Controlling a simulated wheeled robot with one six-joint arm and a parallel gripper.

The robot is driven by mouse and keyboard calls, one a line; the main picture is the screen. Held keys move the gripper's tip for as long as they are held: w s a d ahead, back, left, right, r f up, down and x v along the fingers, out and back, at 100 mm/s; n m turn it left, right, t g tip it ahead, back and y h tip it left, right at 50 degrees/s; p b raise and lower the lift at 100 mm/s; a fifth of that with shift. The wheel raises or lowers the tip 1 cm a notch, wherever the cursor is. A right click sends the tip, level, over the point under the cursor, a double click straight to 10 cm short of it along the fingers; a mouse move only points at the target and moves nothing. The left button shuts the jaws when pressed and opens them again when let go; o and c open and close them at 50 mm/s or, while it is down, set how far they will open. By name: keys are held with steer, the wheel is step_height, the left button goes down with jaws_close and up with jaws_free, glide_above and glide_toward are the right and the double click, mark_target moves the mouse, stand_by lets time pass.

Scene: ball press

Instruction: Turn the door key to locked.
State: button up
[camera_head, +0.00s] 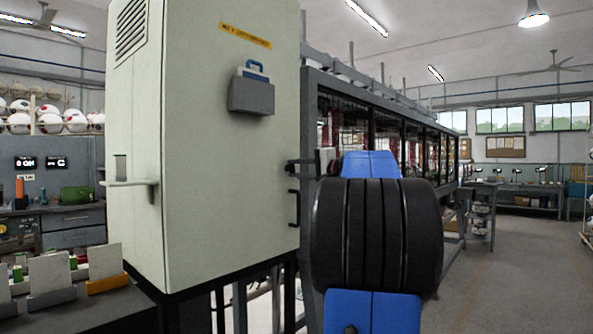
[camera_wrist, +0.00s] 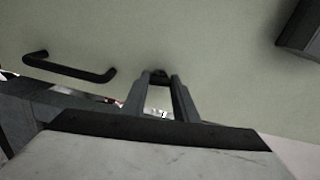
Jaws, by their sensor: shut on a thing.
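The door is the pale front panel (camera_head: 235,130) of a tall cabinet. It also fills the upper part of the wrist view (camera_wrist: 190,40). My gripper (camera_head: 291,163) reaches in from the right to the door's right edge, above the black door handle. In the wrist view, my gripper (camera_wrist: 160,78) has its two dark fingers closing together at the door face on a small dark piece, which looks like the key (camera_wrist: 158,72). The fingers cover most of it, so its turned angle cannot be told. In the head view the key is hidden at the fingertips.
The black door handle (camera_head: 294,207) sits just below my gripper; it shows at left in the wrist view (camera_wrist: 70,68). A grey holder (camera_head: 251,96) with a blue-handled item is on the door. A dark-framed caged machine (camera_head: 385,140) runs behind. Open floor (camera_head: 500,270) lies right.

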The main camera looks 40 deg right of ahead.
steer(key=shift+m, duration=0.6)
steer(key=o, duration=1.1)
steer(key=shift+d, duration=0.1)
steer(key=shift+c, duration=0.2)
steer(key=s+d, duration=0.1)
steer(key=s, duration=1.6)
steer(key=shift+s+d, duration=0.15)
steer(key=shift+s, duration=0.05)
